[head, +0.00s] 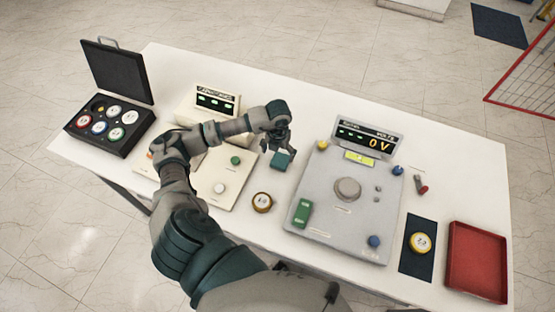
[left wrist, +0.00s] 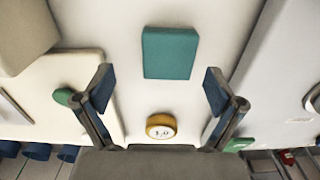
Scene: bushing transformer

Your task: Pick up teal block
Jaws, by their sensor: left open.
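The teal block (head: 282,160) lies on the white table between the two instrument panels, just below my left gripper (head: 278,138) in the head view. In the left wrist view, the teal block (left wrist: 170,53) sits ahead of and between the two spread fingers of my left gripper (left wrist: 158,82), apart from both. The left gripper is open and empty. My right gripper does not show in either view.
The grey panel with a display (head: 330,225) is to the right, the cream panel (head: 243,185) to the left. A black case (head: 78,135), red tray (head: 477,258) and dark mat (head: 415,268) flank them.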

